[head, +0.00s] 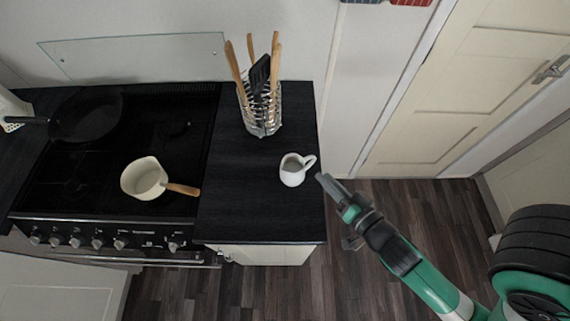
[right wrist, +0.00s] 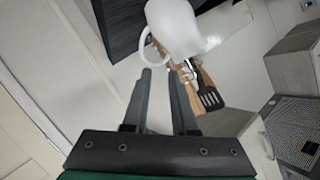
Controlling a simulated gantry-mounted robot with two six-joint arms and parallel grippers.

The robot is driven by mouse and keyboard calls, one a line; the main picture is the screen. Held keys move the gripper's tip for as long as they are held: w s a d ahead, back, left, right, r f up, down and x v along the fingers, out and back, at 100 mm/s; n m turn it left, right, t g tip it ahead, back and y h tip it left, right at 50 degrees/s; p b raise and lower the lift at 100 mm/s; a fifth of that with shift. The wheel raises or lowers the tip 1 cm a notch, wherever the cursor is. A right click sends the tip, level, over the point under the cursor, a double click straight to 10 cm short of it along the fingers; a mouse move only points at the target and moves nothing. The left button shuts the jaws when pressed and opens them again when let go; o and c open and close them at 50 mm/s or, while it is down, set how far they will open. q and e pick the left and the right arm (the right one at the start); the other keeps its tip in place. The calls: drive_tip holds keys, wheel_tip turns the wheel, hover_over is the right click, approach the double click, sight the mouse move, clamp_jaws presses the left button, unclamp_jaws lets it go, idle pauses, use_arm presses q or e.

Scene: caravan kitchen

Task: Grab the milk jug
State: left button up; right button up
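The white milk jug (head: 292,171) stands upright on the black countertop near its right edge, with its handle toward the right. My right gripper (head: 332,192) is just right of the jug, beyond the counter edge, and apart from it. In the right wrist view the jug (right wrist: 176,28) shows at the top, with its handle ahead of my right fingertips (right wrist: 158,73). The fingers are parted with nothing between them. My left gripper is not in view.
A wire holder (head: 262,108) with wooden-handled utensils and a black spatula stands behind the jug. A cream saucepan (head: 143,178) and a dark frying pan (head: 87,116) sit on the stove at left. The front of the countertop (head: 258,215) is clear.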

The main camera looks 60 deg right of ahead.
sight(311, 162)
drive_tip(key=shift+g, duration=0.4)
drive_tip(key=w+d+f+p, duration=0.1)
drive_tip(key=f, duration=0.1)
drive_tip(key=w+d+f+p, duration=0.1)
drive_tip(key=shift+w+d+f+p, duration=0.15)
drive_tip(key=shift+d+f+p, duration=0.15)
drive_tip(key=shift+d+f, duration=0.1)
drive_tip(key=shift+w+d+f, duration=0.1)
drive_tip(key=shift+w+f, duration=0.15)
drive_tip(key=shift+w, duration=0.05)
drive_tip(key=x, duration=0.2)
drive_tip(key=p+x, duration=0.1)
drive_tip(key=x, duration=0.1)
drive_tip(key=shift+w+d+r+p, duration=0.15)
drive_tip(key=shift+d+r+p, duration=0.05)
drive_tip(key=shift+p, duration=0.1)
drive_tip(key=shift+w+d+f, duration=0.2)
drive_tip(key=shift+w+f, duration=0.05)
drive_tip(key=shift+w, duration=0.1)
clamp_jaws()
